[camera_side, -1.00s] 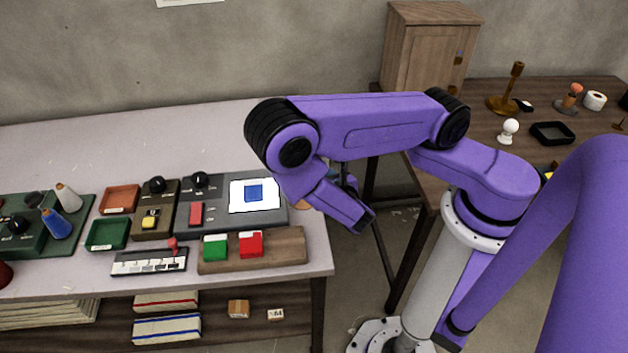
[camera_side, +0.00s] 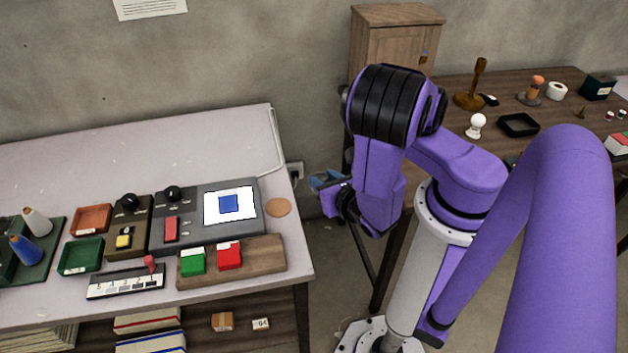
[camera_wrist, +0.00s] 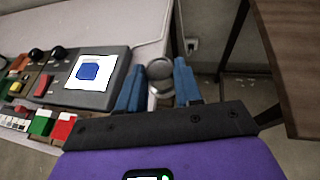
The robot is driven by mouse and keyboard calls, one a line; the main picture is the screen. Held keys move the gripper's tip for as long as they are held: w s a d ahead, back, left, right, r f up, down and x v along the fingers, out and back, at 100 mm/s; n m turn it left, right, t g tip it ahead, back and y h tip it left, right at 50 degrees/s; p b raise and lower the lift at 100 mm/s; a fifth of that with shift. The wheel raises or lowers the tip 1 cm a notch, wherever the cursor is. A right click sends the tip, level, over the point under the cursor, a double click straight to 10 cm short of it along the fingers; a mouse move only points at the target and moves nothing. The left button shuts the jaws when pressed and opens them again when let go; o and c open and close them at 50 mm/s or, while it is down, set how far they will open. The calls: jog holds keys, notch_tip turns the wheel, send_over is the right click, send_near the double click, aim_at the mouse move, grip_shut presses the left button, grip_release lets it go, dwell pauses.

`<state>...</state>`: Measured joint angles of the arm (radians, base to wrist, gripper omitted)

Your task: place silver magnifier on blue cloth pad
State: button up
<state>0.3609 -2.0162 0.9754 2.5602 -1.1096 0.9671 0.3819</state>
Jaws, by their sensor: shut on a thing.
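My gripper (camera_wrist: 160,66) has its two blue fingers on either side of a round silver-grey piece, the silver magnifier (camera_wrist: 160,77), and is shut on it. In the side view my gripper (camera_side: 326,182) hangs in the air just beyond the desk's right edge, and the magnifier cannot be made out there. A blue square (camera_side: 229,204) lies on a white field of the grey control panel; it also shows in the wrist view (camera_wrist: 89,71). I cannot tell whether this square is cloth. No other blue pad shows clearly.
The light desk (camera_side: 120,160) carries the grey panel (camera_side: 190,238), a tan round disc (camera_side: 278,207), and a wooden board (camera_side: 262,262) with green and red blocks. A dark table (camera_side: 440,100) stands at the right. The desk's back is clear.

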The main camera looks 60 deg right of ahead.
jog(key=shift+s+d+r, duration=0.1)
jog(key=shift+s+r, duration=0.15)
jog(key=shift+s, duration=0.3)
jog(key=shift+s+r, duration=0.25)
jog(key=shift+s, duration=0.25)
